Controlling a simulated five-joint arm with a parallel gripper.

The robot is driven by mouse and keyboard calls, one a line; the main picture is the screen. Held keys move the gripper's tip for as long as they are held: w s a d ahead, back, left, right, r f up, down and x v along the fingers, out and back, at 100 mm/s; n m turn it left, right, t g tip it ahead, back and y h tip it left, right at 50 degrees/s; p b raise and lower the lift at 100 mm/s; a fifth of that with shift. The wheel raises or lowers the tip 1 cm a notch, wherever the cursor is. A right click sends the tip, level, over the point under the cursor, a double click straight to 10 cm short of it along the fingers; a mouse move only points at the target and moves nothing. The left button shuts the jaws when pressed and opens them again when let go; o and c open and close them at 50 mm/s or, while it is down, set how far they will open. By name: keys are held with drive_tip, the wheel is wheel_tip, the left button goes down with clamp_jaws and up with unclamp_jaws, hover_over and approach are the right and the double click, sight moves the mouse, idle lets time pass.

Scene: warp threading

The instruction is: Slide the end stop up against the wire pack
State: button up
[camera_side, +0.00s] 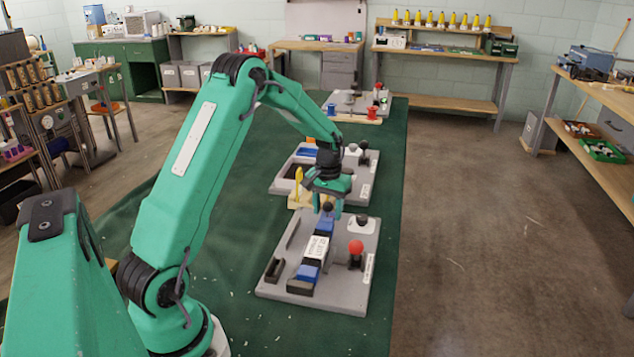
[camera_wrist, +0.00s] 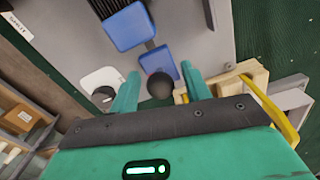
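The end stop appears to be the blue block with a round black knob (camera_wrist: 158,85) at the far end of the central rail. My gripper (camera_wrist: 160,70) is open, with one green finger on each side of the knob; I cannot tell whether they touch it. In the side view my gripper (camera_side: 329,205) reaches down over that far end. Dark ribbed strips, possibly the wire pack (camera_wrist: 107,7), lie by a larger blue block (camera_wrist: 128,27).
The grey fixture board (camera_side: 340,296) carries a red ball knob (camera_side: 356,247) and a white piece with a black knob (camera_side: 361,222) on its right. A wooden piece with a yellow part (camera_side: 299,190) stands close behind my gripper. Another grey board (camera_side: 284,184) lies beyond.

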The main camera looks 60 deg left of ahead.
sight(330, 213)
drive_tip(key=shift+r, duration=3.9)
drive_tip(key=n, duration=0.4)
drive_tip(key=shift+w+a+r+n+g, duration=0.15)
drive_tip(key=shift+w+r+n+g, duration=0.05)
drive_tip(key=shift+w+n+g, duration=0.1)
drive_tip(key=n, duration=0.4)
drive_tip(key=shift+w+a+r+h, duration=0.1)
drive_tip(key=shift+w+r+h, duration=0.1)
drive_tip(key=shift+h, duration=0.1)
drive_tip(key=n, duration=0.4)
drive_tip(key=shift+w+a+r+g, duration=0.15)
drive_tip(key=shift+r+g, duration=0.05)
drive_tip(key=shift+g, duration=0.2)
drive_tip(key=n, duration=0.5)
drive_tip(key=shift+w+a+r+g, duration=0.1)
drive_tip(key=shift+w+r+g, duration=0.05)
drive_tip(key=shift+r+g, duration=0.15)
drive_tip(key=shift+f, duration=0.1)
drive_tip(key=shift+s+d+f, duration=0.15)
drive_tip(key=shift+s+f, duration=0.05)
drive_tip(key=shift+f, duration=1.05)
drive_tip(key=shift+s+d+f, duration=0.15)
drive_tip(key=shift+s+f, duration=0.1)
drive_tip(key=shift+f, duration=1.05)
drive_tip(key=shift+s+d+f, duration=0.15)
drive_tip(key=shift+s+f, duration=0.05)
drive_tip(key=shift+f, duration=1.05)
